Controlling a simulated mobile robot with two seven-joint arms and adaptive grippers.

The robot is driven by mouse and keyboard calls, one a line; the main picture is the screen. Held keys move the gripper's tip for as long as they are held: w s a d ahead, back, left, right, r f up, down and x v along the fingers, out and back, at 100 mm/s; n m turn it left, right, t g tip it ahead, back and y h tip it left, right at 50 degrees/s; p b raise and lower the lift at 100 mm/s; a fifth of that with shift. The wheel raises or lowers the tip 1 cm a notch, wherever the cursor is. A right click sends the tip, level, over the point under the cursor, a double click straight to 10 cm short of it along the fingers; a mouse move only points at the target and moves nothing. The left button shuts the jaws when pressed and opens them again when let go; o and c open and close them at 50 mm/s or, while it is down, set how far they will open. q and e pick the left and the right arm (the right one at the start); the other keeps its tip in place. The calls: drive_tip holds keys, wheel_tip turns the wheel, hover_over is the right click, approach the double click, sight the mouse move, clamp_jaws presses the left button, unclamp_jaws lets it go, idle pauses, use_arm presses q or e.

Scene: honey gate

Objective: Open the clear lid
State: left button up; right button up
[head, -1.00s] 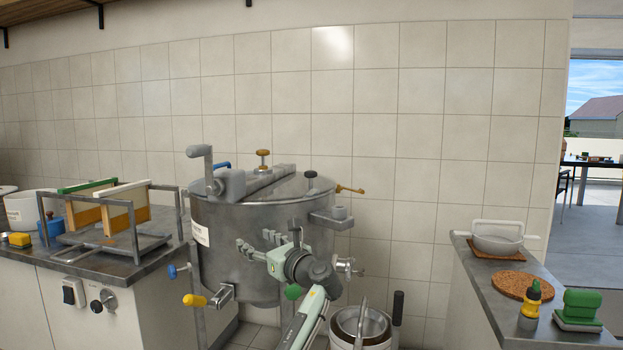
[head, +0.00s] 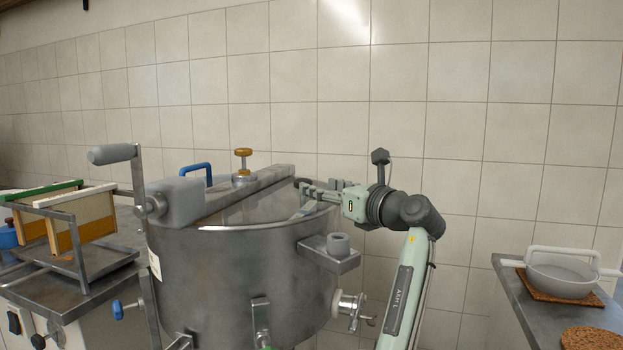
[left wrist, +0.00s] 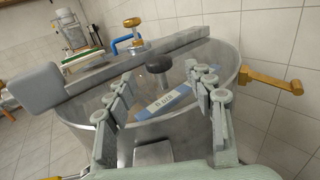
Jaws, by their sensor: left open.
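The clear lid (head: 262,207) lies closed on the steel drum (head: 225,265), and it also shows in the left wrist view (left wrist: 200,60). A black knob (left wrist: 158,63) stands on the lid. My left gripper (head: 303,190) is open at the lid's right edge in the head view. In the left wrist view its fingers (left wrist: 158,78) are spread, one on each side of the knob, with the knob between or just beyond the tips. Contact cannot be told. My right gripper is out of view.
A grey bar with a brass knob (head: 243,162) crosses the drum's top. A crank (head: 113,154) and a blue handle (head: 196,171) stand at its left. A brass latch (left wrist: 270,82) sticks out from the rim. A side counter (head: 535,300) stands at right.

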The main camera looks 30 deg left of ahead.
sight(302, 179)
use_arm(q)
drive_tip(key=x, duration=0.7)
drive_tip(key=shift+a+r, duration=0.1)
drive_tip(key=shift+a, duration=0.2)
drive_tip(key=shift+c, duration=0.3)
clamp_jaws()
